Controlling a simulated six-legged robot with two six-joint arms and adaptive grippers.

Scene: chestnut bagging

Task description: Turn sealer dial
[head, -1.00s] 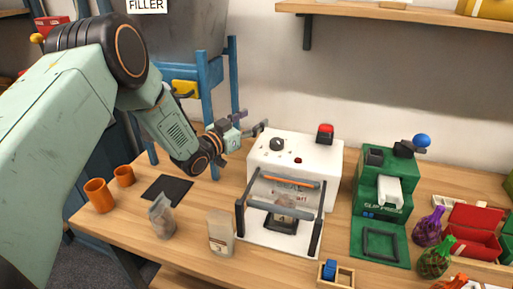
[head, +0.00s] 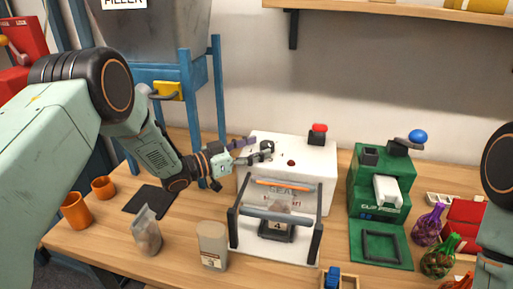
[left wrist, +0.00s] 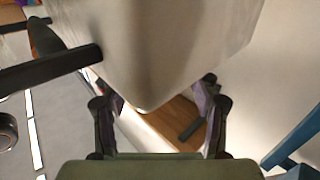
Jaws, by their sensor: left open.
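In the left wrist view, the open left gripper (left wrist: 160,105) has a finger on each side of a pale body, likely the sealer (left wrist: 165,45); the dial is not clear there. My right gripper is outside the views.
A red button (head: 318,130) stands on the sealer's back. A green clip machine (head: 365,178) is to its right.

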